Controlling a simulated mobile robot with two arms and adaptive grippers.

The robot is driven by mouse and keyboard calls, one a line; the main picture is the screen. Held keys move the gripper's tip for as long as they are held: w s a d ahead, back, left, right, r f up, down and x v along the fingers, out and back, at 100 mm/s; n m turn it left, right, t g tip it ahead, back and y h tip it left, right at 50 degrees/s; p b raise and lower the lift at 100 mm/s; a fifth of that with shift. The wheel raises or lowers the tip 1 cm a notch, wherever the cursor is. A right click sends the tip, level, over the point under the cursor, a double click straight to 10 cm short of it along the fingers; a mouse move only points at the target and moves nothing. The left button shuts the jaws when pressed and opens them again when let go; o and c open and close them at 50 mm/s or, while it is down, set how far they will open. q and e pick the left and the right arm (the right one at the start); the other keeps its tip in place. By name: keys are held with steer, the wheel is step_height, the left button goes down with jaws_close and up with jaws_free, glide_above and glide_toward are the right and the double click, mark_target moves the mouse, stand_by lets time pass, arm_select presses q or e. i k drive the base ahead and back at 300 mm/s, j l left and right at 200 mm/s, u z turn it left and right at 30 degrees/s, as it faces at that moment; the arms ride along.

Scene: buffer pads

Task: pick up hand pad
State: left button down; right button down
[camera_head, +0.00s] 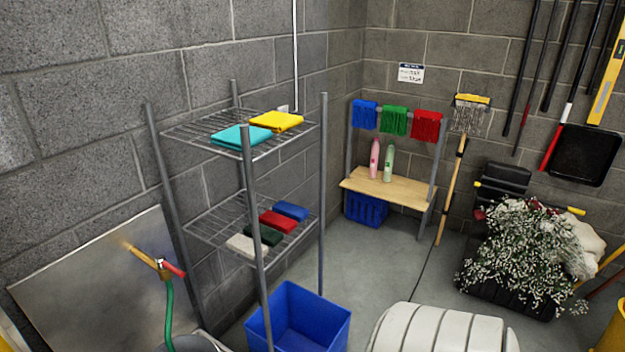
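Several small pads lie in a row on the lower wire shelf (205,222) of a grey metal rack: a white pad (242,246), a dark green pad (266,235), a red pad (279,221) and a blue pad (291,211). A rack post partly covers the white and green pads. On the upper wire shelf (200,132) lie a folded teal cloth (240,136) and a folded yellow cloth (276,121). I cannot tell which item is meant as the hand pad. Neither gripper is in view.
A blue bin (298,318) stands on the floor before the rack. A wooden bench (388,188) with two bottles is behind. A mop (460,150) leans there. A plant-filled dark container (520,295) is at right. Grey floor (385,262) between is clear.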

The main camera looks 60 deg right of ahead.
mark_target(271, 237)
steer(key=z, duration=1.55)
steer(key=u, duration=0.25)
